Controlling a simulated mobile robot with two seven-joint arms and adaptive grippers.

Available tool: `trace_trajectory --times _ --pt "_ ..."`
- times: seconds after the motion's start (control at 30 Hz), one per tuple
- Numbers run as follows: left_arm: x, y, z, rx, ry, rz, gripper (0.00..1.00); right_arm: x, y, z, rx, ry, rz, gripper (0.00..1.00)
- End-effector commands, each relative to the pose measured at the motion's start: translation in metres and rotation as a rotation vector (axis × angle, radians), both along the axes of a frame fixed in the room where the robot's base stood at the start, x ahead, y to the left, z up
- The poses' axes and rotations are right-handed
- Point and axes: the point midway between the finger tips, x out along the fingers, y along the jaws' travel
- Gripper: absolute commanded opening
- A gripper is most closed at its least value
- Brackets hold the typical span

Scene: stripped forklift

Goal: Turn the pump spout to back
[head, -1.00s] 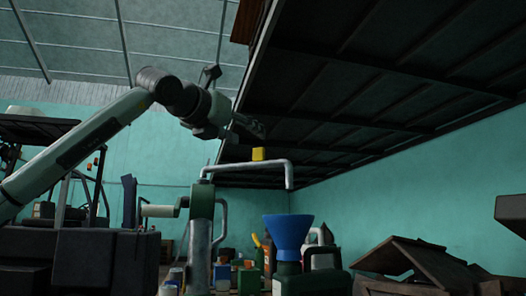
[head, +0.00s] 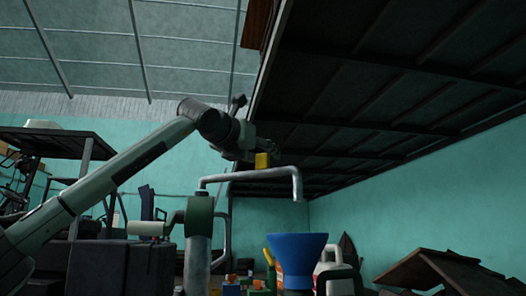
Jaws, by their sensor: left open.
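The pump (head: 199,215) stands upright left of centre, with a green body, a grey metal column and a white side handle (head: 147,228). Its grey spout (head: 240,176) runs from the pump top to the right and bends down at its end. A yellow block (head: 262,160) sits on top of the spout. My left gripper (head: 290,149) is open, just above and to the right of the yellow block in the picture. The gripper is dark against the dark overhead panel, so I cannot tell whether it touches the block. My right gripper is not in view.
A blue funnel (head: 297,259) stands below the spout's end, among several bottles and cans. A large dark ribbed panel (head: 400,95) hangs overhead at the right. Dark wooden boards (head: 440,268) lie at the lower right. A dark rack (head: 55,142) stands at the left.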

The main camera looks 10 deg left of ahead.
Motion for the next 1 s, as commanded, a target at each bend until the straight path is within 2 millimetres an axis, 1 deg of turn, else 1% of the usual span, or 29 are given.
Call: trace_trajectory --times 0.03,0.13,0.4,0.8,0.83,1.0 --pt "0.0048 -0.0018 0.0013 0.001 0.001 0.000 0.51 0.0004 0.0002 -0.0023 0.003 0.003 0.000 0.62" --pt "0.0099 -0.0027 0.0010 0.001 -0.001 0.000 0.51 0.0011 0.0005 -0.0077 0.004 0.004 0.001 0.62" --pt "0.0113 -0.0029 0.0000 0.001 -0.001 0.000 0.51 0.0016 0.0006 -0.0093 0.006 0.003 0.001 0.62" --pt "0.0112 -0.0027 0.0001 0.001 -0.001 0.000 0.01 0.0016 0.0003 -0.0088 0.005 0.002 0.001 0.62" --pt "0.0112 -0.0027 0.0001 0.001 -0.001 0.000 0.00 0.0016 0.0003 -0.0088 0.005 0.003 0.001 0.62" --pt "0.0111 -0.0026 0.0002 0.001 -0.001 0.000 0.00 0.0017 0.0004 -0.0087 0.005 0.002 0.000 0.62"
